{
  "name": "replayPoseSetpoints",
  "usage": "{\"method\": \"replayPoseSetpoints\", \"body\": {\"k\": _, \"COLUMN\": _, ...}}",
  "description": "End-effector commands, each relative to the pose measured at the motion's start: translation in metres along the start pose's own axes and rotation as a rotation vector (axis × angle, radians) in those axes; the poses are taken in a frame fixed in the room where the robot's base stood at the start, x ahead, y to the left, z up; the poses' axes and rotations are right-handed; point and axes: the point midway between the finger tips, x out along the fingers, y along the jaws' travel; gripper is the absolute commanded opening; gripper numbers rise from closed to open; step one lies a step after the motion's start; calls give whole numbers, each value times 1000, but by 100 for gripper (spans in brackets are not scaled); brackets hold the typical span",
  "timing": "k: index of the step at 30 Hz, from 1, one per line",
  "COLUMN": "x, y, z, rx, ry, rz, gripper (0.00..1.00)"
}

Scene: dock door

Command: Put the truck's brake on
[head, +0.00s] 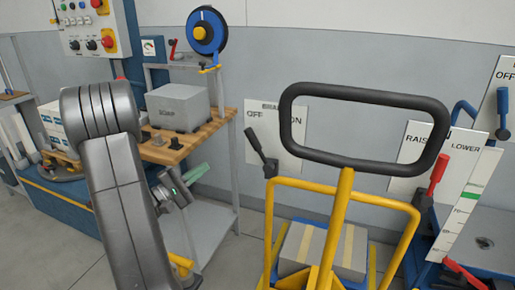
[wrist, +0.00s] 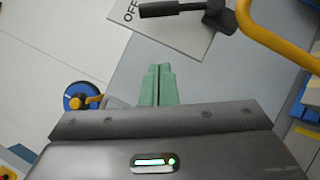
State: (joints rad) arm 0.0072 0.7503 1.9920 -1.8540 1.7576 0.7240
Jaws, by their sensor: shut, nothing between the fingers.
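The truck (head: 340,215) has a yellow frame and a black loop handle (head: 365,98) and stands at the right of the head view. Its black brake lever (head: 261,152) sits on the left of the frame, tilted left towards the word OFF on the white brake plate (head: 291,150). ON is at the plate's right side. In the wrist view the lever (wrist: 180,8) crosses the top, near OFF on the plate (wrist: 170,28). My gripper (head: 204,167) is left of the lever and apart from it. Its green fingers (wrist: 156,72) are shut and empty.
A grey box (head: 178,106) stands on a wooden-topped bench (head: 190,148) behind my arm, with a blue reel (head: 207,32) above. A red lever (head: 437,173) and a RAISE/LOWER plate (head: 415,150) are at the right. A carton (head: 318,250) lies low behind the truck's frame.

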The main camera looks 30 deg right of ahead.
Motion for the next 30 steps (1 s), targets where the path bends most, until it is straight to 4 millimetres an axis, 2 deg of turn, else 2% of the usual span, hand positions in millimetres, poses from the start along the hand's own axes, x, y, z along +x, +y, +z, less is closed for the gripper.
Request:
{"method": "replayPoseSetpoints", "body": {"k": 12, "x": 0, "y": 0, "z": 0, "rx": 0, "ry": 0, "rz": 0, "gripper": 0}}
{"method": "replayPoseSetpoints", "body": {"k": 17, "x": 7, "y": 0, "z": 0, "rx": 0, "ry": -2, "rz": -1, "gripper": 0}}
{"method": "replayPoseSetpoints", "body": {"k": 23, "x": 34, "y": 0, "z": 1, "rx": 1, "ry": -5, "rz": -2, "gripper": 0}}
{"method": "replayPoseSetpoints", "body": {"k": 30, "x": 77, "y": 0, "z": 2, "rx": 0, "ry": -6, "rz": -2, "gripper": 0}}
